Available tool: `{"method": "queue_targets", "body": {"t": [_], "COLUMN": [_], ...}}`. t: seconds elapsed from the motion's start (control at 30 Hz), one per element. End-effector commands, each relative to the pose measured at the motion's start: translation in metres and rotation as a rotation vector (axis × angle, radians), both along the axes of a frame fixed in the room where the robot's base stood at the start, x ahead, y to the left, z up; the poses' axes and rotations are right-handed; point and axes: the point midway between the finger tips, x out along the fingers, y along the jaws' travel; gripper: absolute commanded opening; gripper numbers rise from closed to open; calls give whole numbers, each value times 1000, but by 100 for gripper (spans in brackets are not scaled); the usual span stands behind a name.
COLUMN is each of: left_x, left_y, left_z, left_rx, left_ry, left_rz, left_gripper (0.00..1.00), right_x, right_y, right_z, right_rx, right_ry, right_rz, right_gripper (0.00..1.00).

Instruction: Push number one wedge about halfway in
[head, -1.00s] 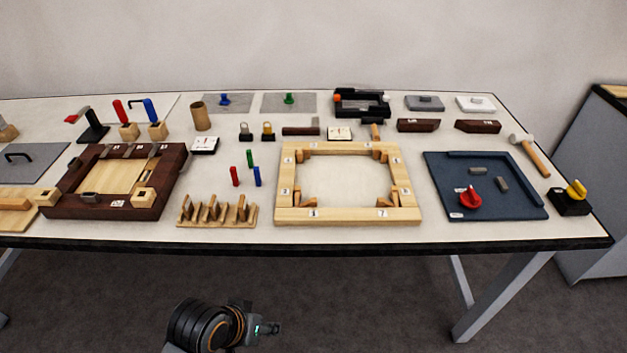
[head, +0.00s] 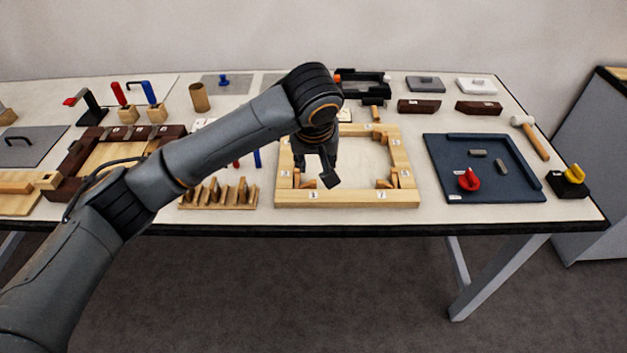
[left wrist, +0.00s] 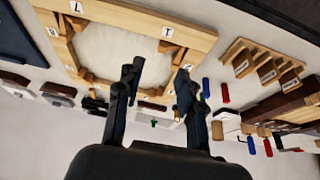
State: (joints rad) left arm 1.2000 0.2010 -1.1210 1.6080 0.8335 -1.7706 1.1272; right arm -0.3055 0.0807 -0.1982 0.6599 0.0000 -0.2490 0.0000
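A pale wooden frame (head: 350,198) with numbered white labels lies on the table, with small wooden wedges at its inner corners. My left gripper (head: 318,178) hangs over the frame's left part, near the front-left corner wedges (head: 308,184). In the left wrist view its two dark fingers (left wrist: 158,78) are spread with nothing between them. That view shows the same corner's wedges (left wrist: 168,47) just beyond the fingers. The back-left corner is hidden behind my arm in the head view. My right gripper is not in view.
A wooden rack (head: 217,204) of upright wedges stands left of the frame. A dark wooden tray (head: 66,188) lies farther left, partly behind my arm. A blue board (head: 440,160) with a red knob (head: 468,180) lies right. A mallet (head: 530,137) lies at the right edge.

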Motion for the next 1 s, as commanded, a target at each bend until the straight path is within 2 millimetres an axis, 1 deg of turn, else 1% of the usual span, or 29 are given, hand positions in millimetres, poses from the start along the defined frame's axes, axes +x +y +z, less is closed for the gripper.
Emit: {"method": "queue_targets", "body": {"t": [0.03, 0.1, 0.17, 0.27, 0.37, 0.6, 0.7, 0.8, 1.0], "left_x": [4, 6, 8, 12, 18, 38, 46, 51, 58], "left_y": [3, 4, 5, 5, 5, 5, 5, 4, 4], "left_z": [5, 7, 4, -6, -23, -71, -88, -102, -117], "left_rx": [8, 14, 17, 15, 16, 17, 16, 15, 14], "left_ry": [-6, -9, -7, -6, -5, -6, -6, -8, -9], "left_rz": [16, 29, 33, 32, 32, 32, 31, 29, 29], "left_gripper": [38, 38, 38, 38, 38, 38, 38, 38, 38], "right_x": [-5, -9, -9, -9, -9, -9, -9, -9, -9], "right_y": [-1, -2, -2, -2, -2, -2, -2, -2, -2], "right_z": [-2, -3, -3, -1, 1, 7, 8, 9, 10], "right_rx": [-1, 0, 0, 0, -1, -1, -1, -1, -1], "right_ry": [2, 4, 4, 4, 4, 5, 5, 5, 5], "right_rz": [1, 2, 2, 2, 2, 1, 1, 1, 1], "right_gripper": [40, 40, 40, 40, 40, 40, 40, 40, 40]}}
